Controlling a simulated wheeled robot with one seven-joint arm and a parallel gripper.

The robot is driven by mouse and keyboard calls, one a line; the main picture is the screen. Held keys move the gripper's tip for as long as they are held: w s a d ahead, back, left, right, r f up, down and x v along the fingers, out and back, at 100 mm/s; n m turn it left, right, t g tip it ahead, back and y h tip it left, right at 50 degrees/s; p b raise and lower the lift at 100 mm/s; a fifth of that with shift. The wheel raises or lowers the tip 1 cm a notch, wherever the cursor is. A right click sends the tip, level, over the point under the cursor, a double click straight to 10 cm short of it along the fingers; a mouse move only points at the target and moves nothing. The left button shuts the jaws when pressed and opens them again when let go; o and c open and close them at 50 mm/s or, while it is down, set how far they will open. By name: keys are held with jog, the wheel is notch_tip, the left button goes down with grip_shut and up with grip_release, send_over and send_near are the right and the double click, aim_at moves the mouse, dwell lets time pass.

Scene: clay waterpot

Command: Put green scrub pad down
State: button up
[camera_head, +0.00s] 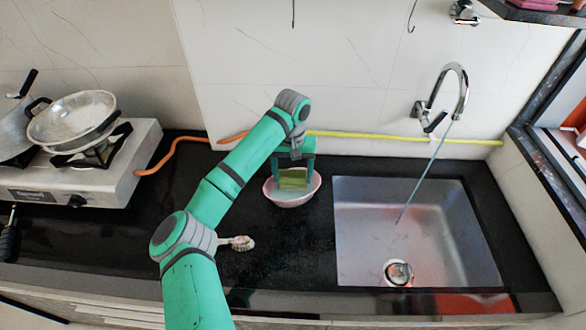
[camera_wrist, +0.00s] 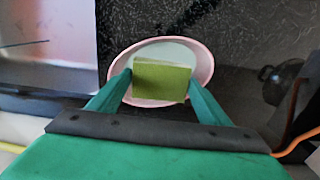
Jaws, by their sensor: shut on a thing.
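The green scrub pad (camera_head: 293,178) is between the fingers of my gripper (camera_head: 293,170), which is shut on it. In the wrist view the pad (camera_wrist: 161,82) shows as a green block between the two teal fingers of my gripper (camera_wrist: 161,88). A pink oval bowl with a pale inside (camera_head: 292,198) stands on the black counter, and the pad is over or within it. In the wrist view the bowl's rim (camera_wrist: 205,62) surrounds the pad. I cannot tell whether the pad touches the bowl's bottom.
A steel sink (camera_head: 410,230) with running water lies to the right of the bowl. A brush (camera_head: 240,243) lies on the counter (camera_head: 285,238) near my arm. A stove (camera_head: 90,170) with a pan (camera_head: 72,118) stands at left. Yellow and orange hoses run along the wall.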

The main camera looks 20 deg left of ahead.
aim_at(292, 176)
jog(key=shift+f, duration=0.45)
jog(key=o, duration=1.1)
jog(key=shift+r, duration=3.5)
